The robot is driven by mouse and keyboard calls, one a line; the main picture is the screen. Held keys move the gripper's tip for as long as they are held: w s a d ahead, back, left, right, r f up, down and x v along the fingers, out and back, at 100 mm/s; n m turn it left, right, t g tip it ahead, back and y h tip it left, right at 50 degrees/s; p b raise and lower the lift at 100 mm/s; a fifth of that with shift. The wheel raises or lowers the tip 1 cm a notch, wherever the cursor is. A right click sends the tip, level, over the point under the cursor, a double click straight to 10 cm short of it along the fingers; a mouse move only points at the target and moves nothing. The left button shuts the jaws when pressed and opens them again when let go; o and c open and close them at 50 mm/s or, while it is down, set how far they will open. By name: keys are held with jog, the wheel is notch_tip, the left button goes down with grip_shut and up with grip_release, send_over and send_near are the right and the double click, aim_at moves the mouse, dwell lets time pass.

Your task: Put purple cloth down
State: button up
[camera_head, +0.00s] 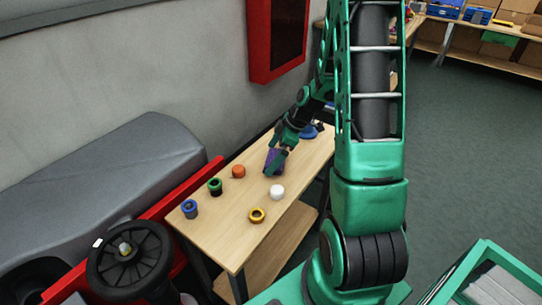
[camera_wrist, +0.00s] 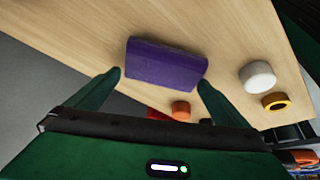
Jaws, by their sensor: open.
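The purple cloth (camera_wrist: 166,62) is a folded block lying on the wooden table, in the upper middle of the wrist view. In the head view the cloth (camera_head: 275,157) shows partly behind my gripper (camera_head: 277,157), which is low over the table's middle. In the wrist view the green fingers of my gripper (camera_wrist: 160,85) are spread apart, one near each end of the cloth. I cannot tell whether a finger touches it.
The wooden table (camera_head: 228,210) also bears a white roll (camera_head: 277,192), a yellow ring (camera_head: 257,215), an orange piece (camera_head: 238,171), a green piece (camera_head: 215,187) and a blue piece (camera_head: 190,208). A red cabinet (camera_head: 258,40) hangs on the wall behind.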

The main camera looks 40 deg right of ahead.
jog(key=v, duration=1.1)
jog(key=s+a+r+m+g+h, duration=0.1)
jog(key=s+a+r+m, duration=0.1)
jog(key=s+m, duration=0.3)
jog(key=s+a+r+m+g+h, duration=0.1)
jog(key=s+r+m, duration=0.3)
jog(key=s, duration=0.8)
jog(key=s+a+r+m+g+h, duration=0.1)
jog(key=s+a+r+m, duration=0.1)
jog(key=s+m, duration=0.5)
jog(key=shift+s+a+r+m+g, duration=0.3)
jog(key=shift+s+r+m+g, duration=0.15)
jog(key=shift+s, duration=0.5)
jog(key=shift+w+f+h, duration=0.25)
jog(key=shift+w+h, duration=0.05)
jog(key=shift+w, duration=0.3)
